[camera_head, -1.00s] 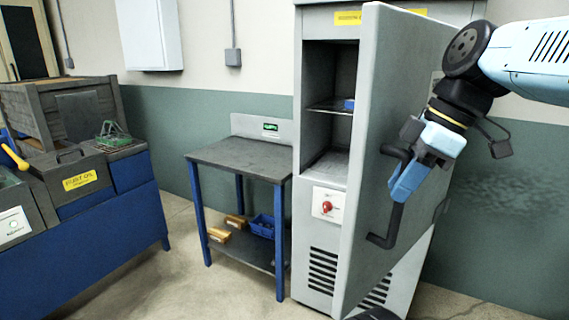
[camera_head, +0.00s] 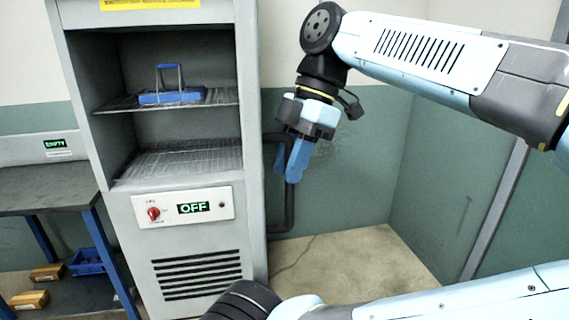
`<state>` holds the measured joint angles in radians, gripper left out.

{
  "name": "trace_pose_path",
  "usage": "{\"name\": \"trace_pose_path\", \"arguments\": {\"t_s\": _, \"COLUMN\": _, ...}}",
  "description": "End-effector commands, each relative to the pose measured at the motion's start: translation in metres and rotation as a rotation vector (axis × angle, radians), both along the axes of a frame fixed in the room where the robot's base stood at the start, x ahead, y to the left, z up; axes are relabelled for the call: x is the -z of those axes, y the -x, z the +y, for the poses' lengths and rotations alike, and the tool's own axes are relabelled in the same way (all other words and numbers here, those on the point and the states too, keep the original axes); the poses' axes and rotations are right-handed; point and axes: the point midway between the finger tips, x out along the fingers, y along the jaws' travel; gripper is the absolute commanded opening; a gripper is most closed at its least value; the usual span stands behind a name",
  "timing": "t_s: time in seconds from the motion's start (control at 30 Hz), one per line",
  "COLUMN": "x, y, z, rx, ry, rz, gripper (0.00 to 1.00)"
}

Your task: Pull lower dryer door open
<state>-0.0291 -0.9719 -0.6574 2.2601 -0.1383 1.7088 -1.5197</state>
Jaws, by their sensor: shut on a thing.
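The grey dryer cabinet (camera_head: 140,220) stands left of centre with its lower compartment (camera_head: 175,110) exposed. The dryer door is swung wide and seen nearly edge-on along the cabinet's right side (camera_head: 252,120); its face is hidden. Its dark bar handle (camera_head: 290,205) projects to the right. My gripper (camera_head: 289,170), with blue fingers, is shut on the upright part of the handle.
Inside the compartment, a blue carrier with a handle (camera_head: 172,95) sits on the upper wire shelf. Below is a control panel (camera_head: 185,207) reading OFF. A table (camera_head: 45,190) stands at left. Floor at right (camera_head: 360,260) is clear.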

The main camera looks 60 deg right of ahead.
Motion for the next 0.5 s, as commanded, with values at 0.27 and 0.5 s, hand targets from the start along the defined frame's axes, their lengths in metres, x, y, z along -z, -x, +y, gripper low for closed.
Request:
{"name": "trace_pose_path", "arguments": {"t_s": 0.27, "x": 0.0014, "y": 0.0, "z": 0.001, "rx": -0.003, "ry": -0.002, "rz": 0.004, "gripper": 0.31}}
{"name": "trace_pose_path", "arguments": {"t_s": 0.5, "x": 0.0012, "y": -0.0002, "z": 0.0011, "rx": -0.004, "ry": -0.002, "rz": 0.003, "gripper": 0.44}}
